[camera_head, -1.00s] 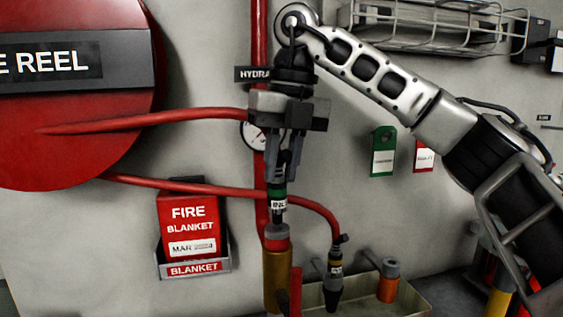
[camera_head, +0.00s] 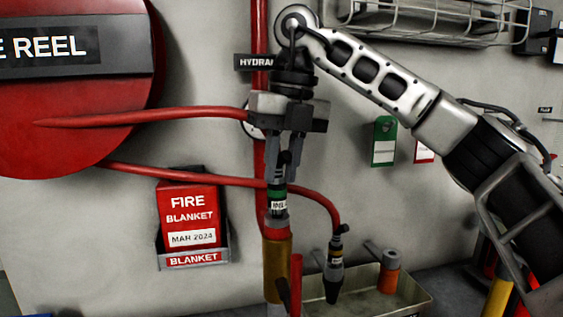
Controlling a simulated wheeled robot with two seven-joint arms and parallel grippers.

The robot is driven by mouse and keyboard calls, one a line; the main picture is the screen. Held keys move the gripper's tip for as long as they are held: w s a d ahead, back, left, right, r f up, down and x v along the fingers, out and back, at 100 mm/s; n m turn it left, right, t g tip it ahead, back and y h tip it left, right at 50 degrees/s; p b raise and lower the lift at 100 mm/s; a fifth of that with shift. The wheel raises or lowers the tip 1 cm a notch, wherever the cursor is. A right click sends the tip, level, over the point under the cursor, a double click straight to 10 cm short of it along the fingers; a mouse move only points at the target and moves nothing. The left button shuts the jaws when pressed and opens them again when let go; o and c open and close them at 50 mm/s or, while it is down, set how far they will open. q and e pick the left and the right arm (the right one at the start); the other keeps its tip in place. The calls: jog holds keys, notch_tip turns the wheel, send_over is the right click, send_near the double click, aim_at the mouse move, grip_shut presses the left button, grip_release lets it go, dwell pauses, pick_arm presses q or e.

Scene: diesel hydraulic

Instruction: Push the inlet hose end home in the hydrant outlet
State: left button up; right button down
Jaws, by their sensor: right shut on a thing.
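The inlet hose end (camera_head: 279,205), with a green band and a white label reading "INL…", points straight down. My right gripper (camera_head: 282,174) is shut on it from above. The hydrant outlet (camera_head: 276,262) is an upright brass-coloured cylinder with a red collar, directly below. The hose end looks upright and in line with the outlet. My left gripper is not in view.
A second hose end (camera_head: 335,265) with a yellow band hangs by a grey tray (camera_head: 408,300), near an orange cylinder (camera_head: 388,278). Red hoses run from the reel (camera_head: 75,130). A fire blanket box (camera_head: 192,220) is left. A wire basket (camera_head: 430,22) hangs above my right arm.

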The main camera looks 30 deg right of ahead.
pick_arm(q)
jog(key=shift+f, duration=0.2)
pick_arm(e)
jog(key=shift+f, duration=0.35)
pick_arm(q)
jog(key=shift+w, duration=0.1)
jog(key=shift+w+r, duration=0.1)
pick_arm(e)
jog(key=c, duration=1.2)
grip_release()
